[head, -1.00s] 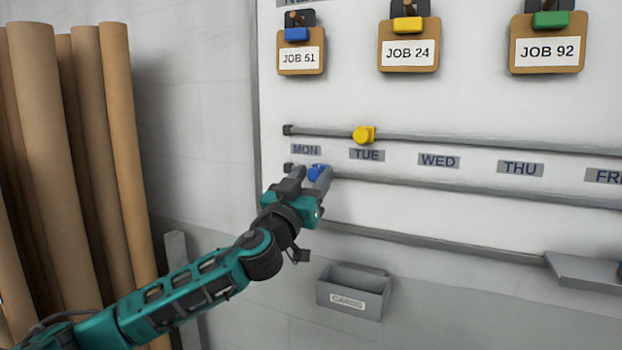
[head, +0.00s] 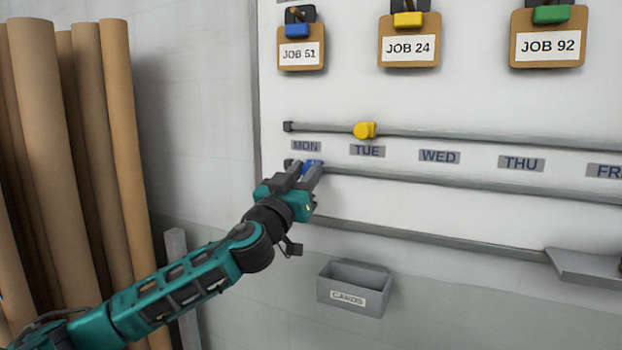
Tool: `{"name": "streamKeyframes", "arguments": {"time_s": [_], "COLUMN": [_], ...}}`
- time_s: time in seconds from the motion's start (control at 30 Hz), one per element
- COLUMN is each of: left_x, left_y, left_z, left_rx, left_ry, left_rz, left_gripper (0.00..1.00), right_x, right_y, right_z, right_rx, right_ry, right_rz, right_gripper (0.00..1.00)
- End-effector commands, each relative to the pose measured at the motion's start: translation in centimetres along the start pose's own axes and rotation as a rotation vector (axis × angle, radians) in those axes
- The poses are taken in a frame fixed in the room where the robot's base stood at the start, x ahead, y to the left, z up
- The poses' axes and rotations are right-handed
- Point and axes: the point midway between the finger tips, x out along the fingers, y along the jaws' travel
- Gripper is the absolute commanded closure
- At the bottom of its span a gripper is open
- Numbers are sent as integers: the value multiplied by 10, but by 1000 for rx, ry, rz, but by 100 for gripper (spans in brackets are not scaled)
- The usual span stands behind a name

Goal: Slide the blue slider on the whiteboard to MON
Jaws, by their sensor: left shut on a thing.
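The blue slider (head: 311,164) sits on the lower rail (head: 430,180) of the whiteboard (head: 470,90), near the rail's left end. It is just below the MON label (head: 306,146) and partly hidden by my gripper. My left gripper (head: 304,168) is shut on the blue slider, with one finger on each side of it. The yellow slider (head: 364,130) sits on the upper rail (head: 470,138), above the TUE label (head: 367,151). My right gripper is not in view.
Job clipboards, such as JOB 24 (head: 409,47), hang along the top of the board. A grey CARDS box (head: 354,288) is on the wall below. A grey ledge (head: 587,266) is at lower right. Tall brown rolls (head: 120,130) stand at the left.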

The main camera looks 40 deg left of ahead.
Motion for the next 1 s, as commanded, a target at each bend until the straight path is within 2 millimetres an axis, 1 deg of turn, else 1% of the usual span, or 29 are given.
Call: {"name": "streamKeyframes", "arguments": {"time_s": [0.03, 0.1, 0.2, 0.3, 0.57, 0.6, 0.8, 0.83, 1.0], "left_x": [-2, -2, -2, -1, 0, 0, 0, 0, 0], "left_y": [-9, -18, -27, -30, -31, -32, -31, -31, -30], "left_z": [6, 5, 3, 1, 0, 0, -1, -1, -1], "left_rx": [2, 2, 1, -1, 0, 0, 0, 0, 0], "left_ry": [-3, -1, 0, 2, 2, 2, 3, 3, 3], "left_rz": [-6, -6, -4, -3, -6, -7, -5, -5, -3], "left_gripper": [100, 100, 100, 100, 100, 67, 48, 46, 46], "right_x": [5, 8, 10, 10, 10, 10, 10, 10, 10], "right_y": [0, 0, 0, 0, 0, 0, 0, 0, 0], "right_z": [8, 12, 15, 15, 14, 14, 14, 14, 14], "right_rx": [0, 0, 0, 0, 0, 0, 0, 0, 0], "right_ry": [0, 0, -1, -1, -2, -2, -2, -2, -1], "right_rz": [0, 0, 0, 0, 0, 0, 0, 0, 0], "right_gripper": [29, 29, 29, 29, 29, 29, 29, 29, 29]}}
